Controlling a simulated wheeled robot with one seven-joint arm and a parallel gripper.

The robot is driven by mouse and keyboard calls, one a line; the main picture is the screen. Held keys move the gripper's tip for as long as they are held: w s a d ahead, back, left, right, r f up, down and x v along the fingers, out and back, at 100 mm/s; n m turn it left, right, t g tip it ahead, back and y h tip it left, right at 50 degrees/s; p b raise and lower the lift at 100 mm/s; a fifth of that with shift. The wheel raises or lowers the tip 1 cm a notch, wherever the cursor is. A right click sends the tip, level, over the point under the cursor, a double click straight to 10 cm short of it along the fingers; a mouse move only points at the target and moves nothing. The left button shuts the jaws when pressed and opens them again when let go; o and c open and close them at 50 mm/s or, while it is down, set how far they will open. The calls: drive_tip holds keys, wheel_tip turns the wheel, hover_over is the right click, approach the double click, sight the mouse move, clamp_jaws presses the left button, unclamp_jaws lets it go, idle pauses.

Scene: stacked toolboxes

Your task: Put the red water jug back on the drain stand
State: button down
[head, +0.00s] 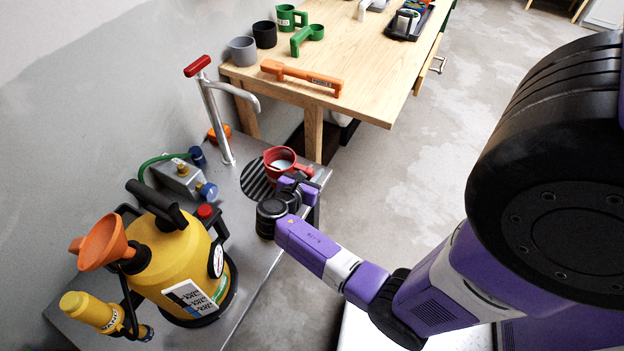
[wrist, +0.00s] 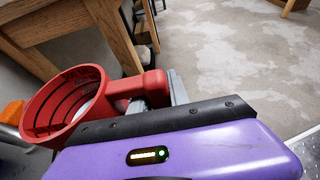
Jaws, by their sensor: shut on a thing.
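The red water jug (head: 271,156) is upright, with something pale inside, at the far right end of the metal bench. In the head view it overlaps the back right part of the drain stand (head: 252,182), a round black-and-silver striped grate. I cannot tell whether its base touches the grate. My gripper (head: 304,180) is shut on the jug's handle, on the jug's right side. In the wrist view the jug (wrist: 45,110) is at the left, its handle reaching right to the gripper (wrist: 175,90). The jug's base is hidden there.
A red-handled tap (head: 215,110) rises behind the stand. A yellow tank (head: 170,262) with an orange funnel (head: 103,243) fills the near bench. A wooden table (head: 365,65) with cups and an orange-handled tool (head: 302,76) stands beyond. Open floor lies to the right.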

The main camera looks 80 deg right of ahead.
drive_tip(key=shift+f, duration=1.35)
drive_tip(key=c, duration=1.3)
unclamp_jaws()
drive_tip(key=shift+o, duration=0.2)
drive_tip(key=shift+f+b, duration=0.4)
drive_tip(key=shift+b, duration=0.05)
drive_tip(key=v, duration=0.8)
drive_tip(key=shift+f+p, duration=0.1)
drive_tip(key=shift+p, duration=0.25)
